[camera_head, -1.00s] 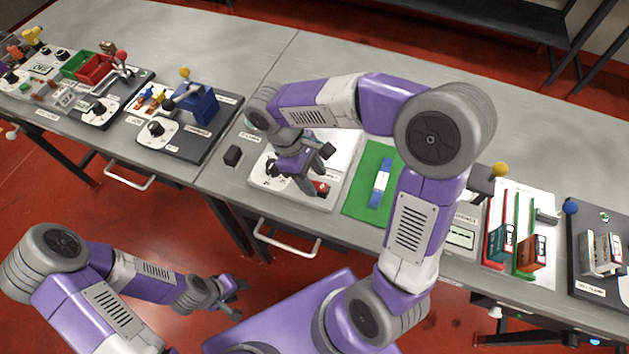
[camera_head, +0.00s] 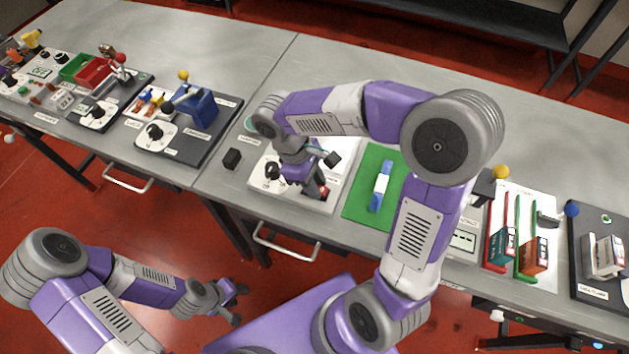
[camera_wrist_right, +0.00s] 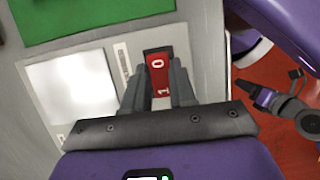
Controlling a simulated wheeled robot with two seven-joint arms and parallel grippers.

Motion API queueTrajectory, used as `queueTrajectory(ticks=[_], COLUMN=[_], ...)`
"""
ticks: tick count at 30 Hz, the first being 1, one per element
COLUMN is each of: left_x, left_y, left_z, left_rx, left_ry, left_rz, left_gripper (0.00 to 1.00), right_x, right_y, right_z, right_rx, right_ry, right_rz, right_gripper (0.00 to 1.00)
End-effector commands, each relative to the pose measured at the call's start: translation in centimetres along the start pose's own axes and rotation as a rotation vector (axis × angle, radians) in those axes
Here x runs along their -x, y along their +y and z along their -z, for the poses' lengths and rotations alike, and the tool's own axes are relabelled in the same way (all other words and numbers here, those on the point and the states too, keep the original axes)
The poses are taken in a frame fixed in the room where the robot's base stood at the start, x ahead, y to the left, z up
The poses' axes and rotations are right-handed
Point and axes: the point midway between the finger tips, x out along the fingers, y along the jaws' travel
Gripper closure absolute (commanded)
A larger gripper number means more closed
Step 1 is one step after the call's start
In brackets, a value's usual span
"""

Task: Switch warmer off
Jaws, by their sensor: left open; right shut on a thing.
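The warmer is a pale panel with a black dial (camera_head: 272,171) and a red rocker switch (camera_head: 322,192). In the right wrist view the red switch (camera_wrist_right: 158,75) is marked 0 at its far end and 1 at its near end. My right gripper (camera_head: 320,180) is over the panel, and in the wrist view its two fingers (camera_wrist_right: 160,78) are at either side of the switch, shut on it. Which end of the rocker is pressed in I cannot tell. My left gripper (camera_head: 238,304) is open and empty, over the floor in front of the table.
A green mat (camera_head: 358,200) with a blue and white strip (camera_head: 381,187) lies right of the warmer. A small black block (camera_head: 232,159) stands on the table left of it. A stand with teal and orange boxes (camera_head: 533,256) is further right. The table behind is clear.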

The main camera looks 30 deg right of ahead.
Motion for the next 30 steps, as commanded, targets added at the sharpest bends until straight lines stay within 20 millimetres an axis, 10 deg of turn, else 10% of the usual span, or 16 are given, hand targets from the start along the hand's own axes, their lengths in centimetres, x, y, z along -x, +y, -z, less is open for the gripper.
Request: queueTrajectory(ticks=[25,26,30], left_x=[-1.1,-1.1,-1.1], left_y=[-0.4,-0.4,-0.4], left_z=[0.1,0.1,0.1], left_rx=[0.0,0.0,0.0], left_ry=[0.0,0.0,0.0], left_rz=[0.0,0.0,0.0], left_gripper=[0.57,0.57,0.57], right_x=[-0.4,-0.4,-0.4], right_y=[0.0,0.0,0.0], right_z=[-0.8,-0.8,-0.8], right_rx=[0.0,0.0,0.0], right_ry=[0.367,0.367,0.366], right_rz=[0.0,0.0,0.0], right_gripper=[1.0,0.73,0.52])
